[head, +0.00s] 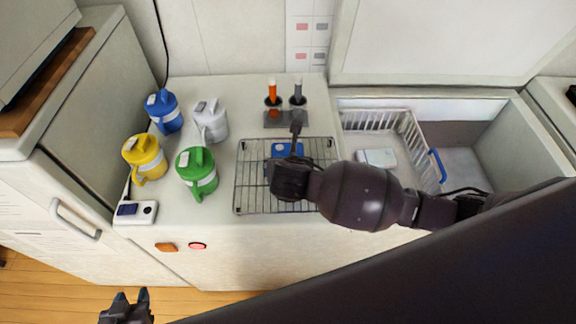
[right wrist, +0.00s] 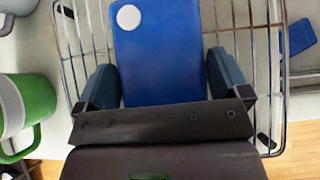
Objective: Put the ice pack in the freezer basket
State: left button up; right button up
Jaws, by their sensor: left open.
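The blue ice pack (head: 288,149) with a white round spot lies over the wire rack on the counter. My right gripper (head: 287,180) hides part of it in the head view. In the right wrist view, the ice pack (right wrist: 160,60) sits between the two fingers of my right gripper (right wrist: 163,85), one along each long side. I cannot tell whether the fingers press on it. The white wire freezer basket (head: 408,125) is in the open freezer, right of the rack. My left gripper (head: 130,302) is open and empty at the bottom left, away from the counter.
The wire rack (head: 243,190) stands mid-counter. Left of it are a green pitcher (head: 197,175), a yellow pitcher (head: 145,157), a blue pitcher (head: 164,110) and a white pitcher (head: 211,120). A holder (head: 284,119) stands behind. A pale box (head: 377,157) lies in the basket.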

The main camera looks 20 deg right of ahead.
jog(key=c, duration=0.7)
jog(key=shift+c, duration=0.2)
jog(key=shift+r, duration=0.15)
notch_tip(320, 180, up, 20)
